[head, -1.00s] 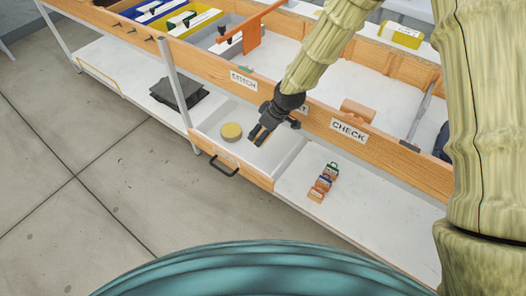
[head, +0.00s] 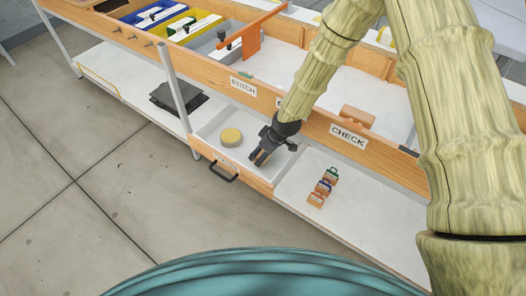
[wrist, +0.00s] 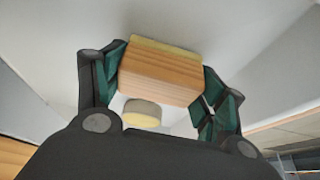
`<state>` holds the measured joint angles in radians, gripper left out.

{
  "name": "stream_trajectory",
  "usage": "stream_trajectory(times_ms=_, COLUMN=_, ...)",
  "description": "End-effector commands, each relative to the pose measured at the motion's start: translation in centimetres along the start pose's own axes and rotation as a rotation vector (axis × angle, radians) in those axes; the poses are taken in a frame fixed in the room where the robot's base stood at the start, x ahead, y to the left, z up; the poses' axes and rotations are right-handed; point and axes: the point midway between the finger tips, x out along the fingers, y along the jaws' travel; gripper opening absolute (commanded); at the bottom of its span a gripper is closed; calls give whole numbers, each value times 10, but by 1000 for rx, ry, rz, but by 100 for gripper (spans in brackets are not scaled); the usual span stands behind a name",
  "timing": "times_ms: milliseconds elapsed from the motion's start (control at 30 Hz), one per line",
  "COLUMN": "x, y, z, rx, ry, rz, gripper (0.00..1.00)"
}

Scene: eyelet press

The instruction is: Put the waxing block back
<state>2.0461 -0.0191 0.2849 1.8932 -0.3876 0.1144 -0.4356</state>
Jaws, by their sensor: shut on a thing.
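My gripper (head: 259,158) reaches down into the open drawer (head: 236,171) under the bench. It is shut on the waxing block (wrist: 160,78), a wooden block with a yellowish layer along its far side in the wrist view. The gripper's green finger pads (wrist: 209,103) press on both sides of the block. In the head view the block is mostly hidden by the fingers. A round yellow-topped disc (head: 231,136) lies in the drawer to the left of my gripper; it also shows behind the block in the wrist view (wrist: 142,113).
The wooden bench front with a CHECK label (head: 348,135) runs just above the drawer. A dark stack (head: 179,97) lies on the shelf to the left. The drawer has a black handle (head: 223,172).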

Motion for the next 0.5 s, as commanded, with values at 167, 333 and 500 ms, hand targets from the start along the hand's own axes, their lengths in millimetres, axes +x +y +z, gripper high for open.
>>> stream_trajectory(times_ms=167, x=3, y=0, z=1, rx=0, ry=0, rz=0, gripper=45)
stream_trajectory(times_ms=333, x=2, y=0, z=1, rx=0, ry=0, rz=0, gripper=93)
stream_trajectory(times_ms=500, x=2, y=0, z=1, rx=0, ry=0, rz=0, gripper=93)
